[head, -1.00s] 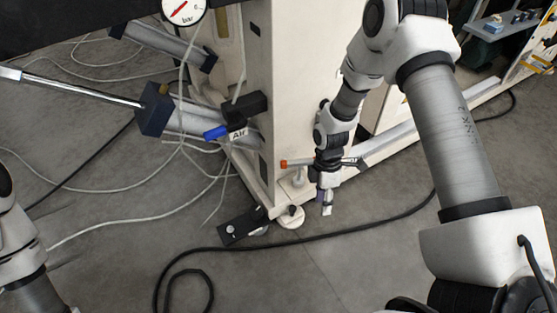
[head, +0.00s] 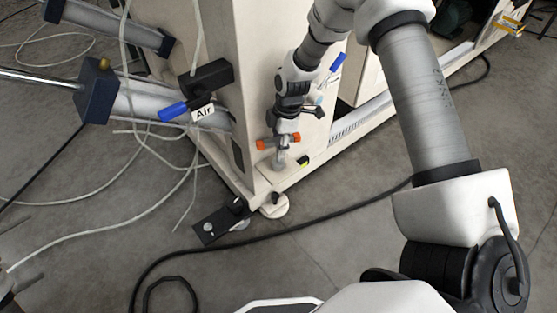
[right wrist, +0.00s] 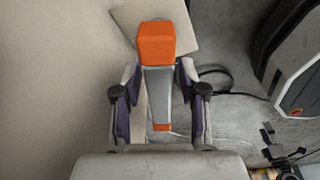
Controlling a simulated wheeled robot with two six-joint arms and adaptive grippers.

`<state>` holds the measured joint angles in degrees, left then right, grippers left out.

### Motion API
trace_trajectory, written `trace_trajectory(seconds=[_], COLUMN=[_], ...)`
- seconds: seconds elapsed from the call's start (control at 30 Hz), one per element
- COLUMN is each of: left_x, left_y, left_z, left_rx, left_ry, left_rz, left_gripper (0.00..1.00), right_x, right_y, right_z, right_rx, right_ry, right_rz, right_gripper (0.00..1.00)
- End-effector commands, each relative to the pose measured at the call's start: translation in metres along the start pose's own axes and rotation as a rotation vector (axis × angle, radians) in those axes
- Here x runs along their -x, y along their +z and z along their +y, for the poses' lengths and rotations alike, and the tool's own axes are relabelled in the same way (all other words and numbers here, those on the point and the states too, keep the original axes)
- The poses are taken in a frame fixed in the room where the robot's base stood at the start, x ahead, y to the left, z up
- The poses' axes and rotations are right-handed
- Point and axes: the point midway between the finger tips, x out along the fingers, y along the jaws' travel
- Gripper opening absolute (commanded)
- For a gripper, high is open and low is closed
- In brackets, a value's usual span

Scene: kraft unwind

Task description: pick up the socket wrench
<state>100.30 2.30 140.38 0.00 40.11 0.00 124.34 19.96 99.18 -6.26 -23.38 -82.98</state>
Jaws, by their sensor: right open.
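The socket wrench (head: 280,157) has a cross handle with orange ends and a grey shaft. In the head view it stands upright at the foot of the cream machine post. In the right wrist view its handle (right wrist: 158,95) runs between my fingers, with a large orange end near the camera and a smaller orange end beyond. My right gripper (head: 287,124) is just above the handle. In the wrist view its two fingers (right wrist: 158,85) are open, one on each side of the handle, with gaps showing. The wrench's lower end is hard to make out.
The cream post (head: 205,50) stands close beside the gripper. A blue-handled air valve (head: 173,111) and grey cylinders are to the left. A black bracket (head: 222,222) and a round foot (head: 274,206) are below. A black cable (head: 330,213) crosses the open floor.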

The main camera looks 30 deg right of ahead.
Motion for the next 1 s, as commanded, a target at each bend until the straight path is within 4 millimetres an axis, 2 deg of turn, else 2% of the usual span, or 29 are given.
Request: trace_trajectory(seconds=[0.03,0.1,0.2,0.37,0.5,0.87,1.0], left_x=[-0.017,-0.022,-0.024,-0.021,-0.021,-0.021,-0.014], left_y=[0.000,0.000,0.000,0.000,0.000,0.000,0.000], left_z=[0.000,0.000,0.000,0.000,0.000,0.000,0.000], left_rx=[0.000,0.000,0.000,0.000,0.000,0.000,0.000], left_ry=[0.000,0.000,0.000,0.000,0.000,0.000,0.000], left_rz=[0.000,-0.001,-0.001,0.000,0.000,-0.001,-0.001], left_gripper=[0.81,0.81,0.81,0.81,0.81,0.81,0.81], right_x=[-0.019,-0.030,-0.035,-0.033,-0.033,-0.033,-0.027], right_y=[0.000,0.000,-0.001,-0.001,-0.001,-0.001,-0.002], right_z=[0.000,0.000,0.000,0.000,0.000,0.000,-0.002], right_rx=[0.002,0.000,0.001,0.001,0.000,0.000,-0.003], right_ry=[-0.002,-0.002,-0.001,-0.001,-0.001,-0.001,-0.001], right_rz=[-0.002,-0.002,-0.001,-0.001,-0.001,-0.001,-0.001], right_gripper=[0.42,0.42,0.42,0.42,0.00,0.00,0.00])
